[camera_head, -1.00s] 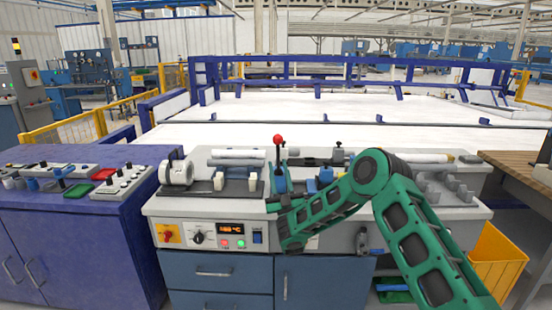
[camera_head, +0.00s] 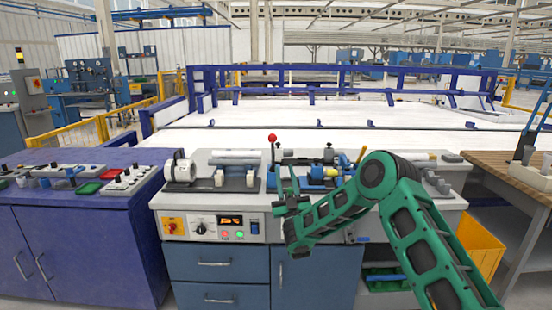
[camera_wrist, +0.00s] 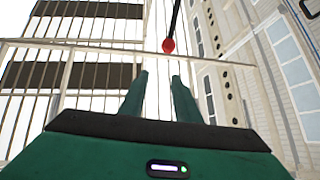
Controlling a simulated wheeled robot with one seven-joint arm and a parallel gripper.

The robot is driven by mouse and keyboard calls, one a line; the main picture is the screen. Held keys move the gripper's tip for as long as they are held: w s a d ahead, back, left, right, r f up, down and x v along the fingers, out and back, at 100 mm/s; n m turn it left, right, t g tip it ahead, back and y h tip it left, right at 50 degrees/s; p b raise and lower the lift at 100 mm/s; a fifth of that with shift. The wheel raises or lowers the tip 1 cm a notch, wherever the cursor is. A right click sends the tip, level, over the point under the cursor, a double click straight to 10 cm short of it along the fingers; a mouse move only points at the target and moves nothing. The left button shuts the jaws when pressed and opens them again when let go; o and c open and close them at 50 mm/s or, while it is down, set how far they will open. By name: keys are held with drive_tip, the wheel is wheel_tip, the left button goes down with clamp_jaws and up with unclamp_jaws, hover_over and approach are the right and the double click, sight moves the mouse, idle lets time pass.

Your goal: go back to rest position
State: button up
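My green arm crosses the right half of the head view, and my gripper (camera_head: 291,186) is at its end, in front of the grey workbench (camera_head: 200,200). In the wrist view my gripper's two green fingers (camera_wrist: 159,76) stand apart with a clear gap and nothing between them. A white pipe (camera_head: 238,154) lies at the back left of the workbench top. Another pale pipe (camera_head: 418,156) lies at the back right, partly behind my arm.
A red-knobbed lever (camera_head: 272,138) stands just behind my gripper; its red ball (camera_wrist: 168,45) shows beyond the fingertips in the wrist view.

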drive_tip(key=w+d+r+m+g+h, duration=0.1)
drive_tip(key=d+r+g+h, duration=0.15)
drive_tip(key=d, duration=0.65)
drive_tip(key=w+d+r+m+g+h, duration=0.15)
drive_tip(key=d+g+h, duration=0.25)
drive_tip(key=d, duration=0.5)
drive_tip(key=s+d+m+g+h, duration=0.2)
drive_tip(key=s+d+g, duration=0.2)
drive_tip(key=s+d, duration=0.4)
drive_tip(key=s+d+m+g+h, duration=0.1)
drive_tip(key=s+d+g+h, duration=0.3)
drive_tip(key=d, duration=0.6)
drive_tip(key=s+d+f+m+g+y, duration=0.1)
drive_tip(key=s+d+f+m+g, duration=0.2)
drive_tip(key=s, duration=1)
drive_tip(key=s+d+f+m+g+y, duration=0.1)
drive_tip(key=s+d+g+y, duration=0.2)
drive_tip(key=s, duration=1.1)
drive_tip(key=s+a+f+g+y, duration=0.1)
drive_tip(key=s+a+g, duration=0.1)
drive_tip(key=s, duration=0.9)
drive_tip(key=s+a+f+m+g+y, duration=0.1)
drive_tip(key=s+a+f+g, duration=0.1)
drive_tip(key=s, duration=1)
drive_tip(key=shift+s+a+g+y, duration=0.2)
drive_tip(key=shift+a+g+y, duration=0.15)
drive_tip(key=shift+g, duration=0.3)
